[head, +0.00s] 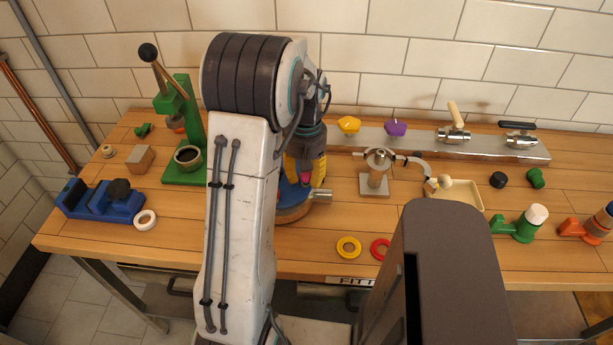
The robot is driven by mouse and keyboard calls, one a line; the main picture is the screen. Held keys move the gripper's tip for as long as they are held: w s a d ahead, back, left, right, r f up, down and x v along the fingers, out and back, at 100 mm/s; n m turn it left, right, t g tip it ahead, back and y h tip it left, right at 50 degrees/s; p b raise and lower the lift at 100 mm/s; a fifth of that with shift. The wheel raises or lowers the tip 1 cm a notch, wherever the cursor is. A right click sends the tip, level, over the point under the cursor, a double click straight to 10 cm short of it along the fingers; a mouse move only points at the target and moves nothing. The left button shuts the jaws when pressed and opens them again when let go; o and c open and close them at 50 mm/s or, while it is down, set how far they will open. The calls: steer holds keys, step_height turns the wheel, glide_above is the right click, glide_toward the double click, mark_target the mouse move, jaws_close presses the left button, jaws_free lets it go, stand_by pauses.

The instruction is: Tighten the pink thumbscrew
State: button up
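A small pink part (306,177), which looks like the pink thumbscrew, shows just right of my upper arm, low among blue and dark parts. Its shape is mostly hidden. My gripper (305,172) points down at this spot, behind my arm, and its fingers are largely covered. I cannot tell whether the fingers touch the pink part or are open or shut.
A green press (184,178) and blue vise (98,206) stand left. A metal rail (430,146) with yellow (349,124) and purple (396,128) knobs and valves runs along the back. A metal fitting (376,178) and cream tray (466,193) stand right. Yellow (348,247) and red (380,248) rings lie in front.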

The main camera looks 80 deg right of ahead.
mark_target(306, 174)
steer(key=shift+o, duration=1.2)
steer(key=shift+r, duration=0.1)
step_height(306, 174, up, 6)
steer(key=p, duration=0.4)
steer(key=shift+p, duration=0.4)
steer(key=shift+d+r, duration=0.1)
step_height(306, 174, up, 12)
